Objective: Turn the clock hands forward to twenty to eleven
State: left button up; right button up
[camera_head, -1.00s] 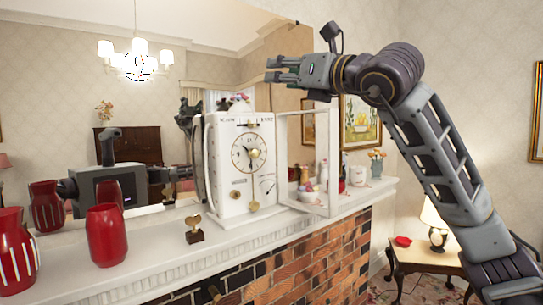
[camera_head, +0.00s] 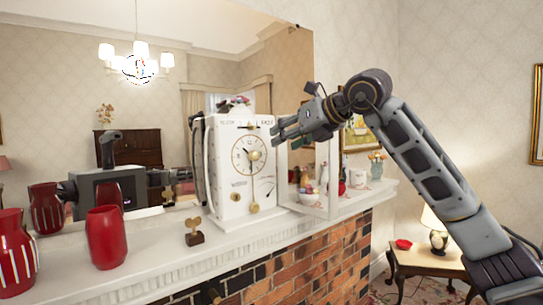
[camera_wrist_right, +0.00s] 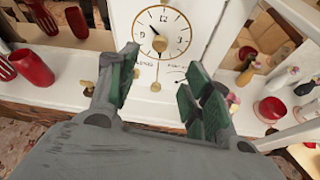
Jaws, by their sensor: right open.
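A white clock (camera_head: 244,205) stands on the mantel, with a round cream dial (camera_head: 240,147) and a gold knob at its centre. In the right wrist view the dial (camera_wrist_right: 178,20) shows a dark hand pointing up and left; the exact time is too small to read. A gold pendulum hangs below the dial. The clock's framed door (camera_head: 334,175) stands open at its right. My right gripper (camera_head: 274,134) is open and empty, at the clock's upper right, fingers toward the dial and apart from it. The fingers (camera_wrist_right: 160,66) also show in the wrist view. My left gripper is not directly seen.
A small key-like gold piece on a dark block (camera_head: 194,232) stands left of the clock. Red vases (camera_head: 107,238) stand farther left. A bowl, bottles and a white mug (camera_head: 358,175) are behind and right of the door. A large mirror backs the mantel.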

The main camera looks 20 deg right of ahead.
aim_at(256, 155)
jog(key=shift+w, duration=0.1)
pick_arm(q)
jog(key=shift+s+d+r+p, duration=0.25)
jog(key=shift+d+r+p, duration=0.35)
jog(key=shift+d+p, duration=0.05)
jog(key=shift+s+d+r+p, duration=0.25)
jog(key=shift+d+r+p, duration=0.3)
jog(key=shift+d+p, duration=0.05)
pick_arm(e)
jog(key=x, duration=1.3)
jog(key=shift+w+a+f, duration=0.1)
jog(key=shift+w+f, duration=0.05)
jog(key=shift+w, duration=0.15)
jog(key=shift+c, duration=0.5)
jog(key=c, duration=0.9)
